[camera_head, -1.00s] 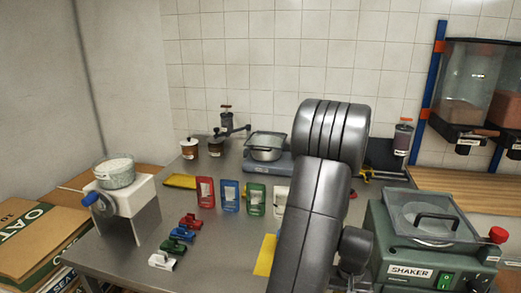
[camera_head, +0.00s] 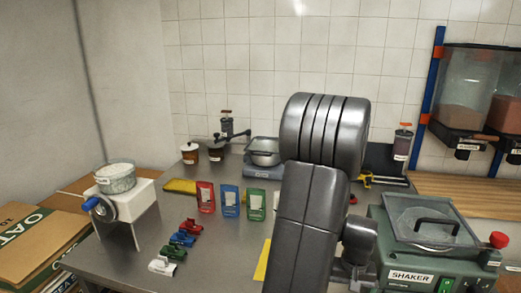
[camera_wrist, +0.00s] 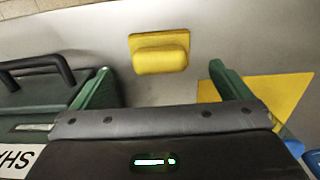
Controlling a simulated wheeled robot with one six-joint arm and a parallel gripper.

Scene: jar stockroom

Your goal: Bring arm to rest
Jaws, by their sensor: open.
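My gripper (camera_wrist: 160,92) shows in the wrist view with its two green fingers wide apart and nothing between them. A yellow block-like thing (camera_wrist: 160,55) lies on the steel bench beyond the fingertips, apart from them. A yellow flat patch (camera_wrist: 265,100) lies on the bench by the right finger. In the head view my arm rises in front of the bench's right half, and my gripper is hidden behind it or too unclear to make out there.
The green shaker (camera_head: 420,245) stands close at the right, its lid handle (camera_wrist: 38,68) near my gripper. Red (camera_head: 205,197), blue (camera_head: 229,201) and green (camera_head: 256,204) pouches stand mid-bench (camera_head: 215,240). Coloured clips (camera_head: 180,240) lie in front. A scale (camera_head: 262,172) stands behind.

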